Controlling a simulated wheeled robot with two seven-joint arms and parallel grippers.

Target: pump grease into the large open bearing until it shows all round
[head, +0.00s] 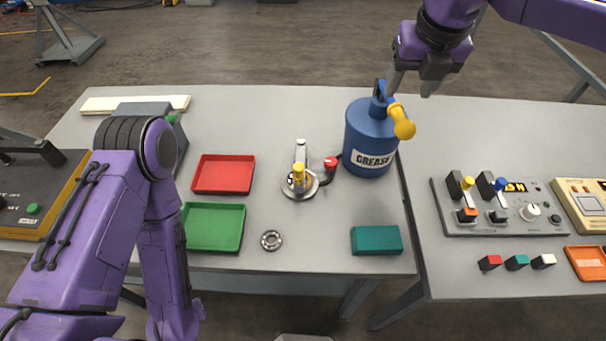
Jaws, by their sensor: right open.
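A blue grease drum (370,140) labelled GREASE stands at the back right of the left table. Its pump handle ends in a yellow grip (403,121). A dark hose with a red end piece (331,162) runs to a round metal fixture (299,187) with a yellow-topped part (299,174). A metal bearing ring (271,240) lies flat on the table beside the green tray; I cannot make out grease on it. My right gripper (411,88) is open and empty, just above and behind the yellow grip. My left gripper is out of view; its arm reaches down at left.
A red tray (224,174) and a green tray (214,227) lie left of the fixture. A teal box (377,241) sits at the front edge. A control panel (500,207) with switches is on the right table. Free table shows around the ring.

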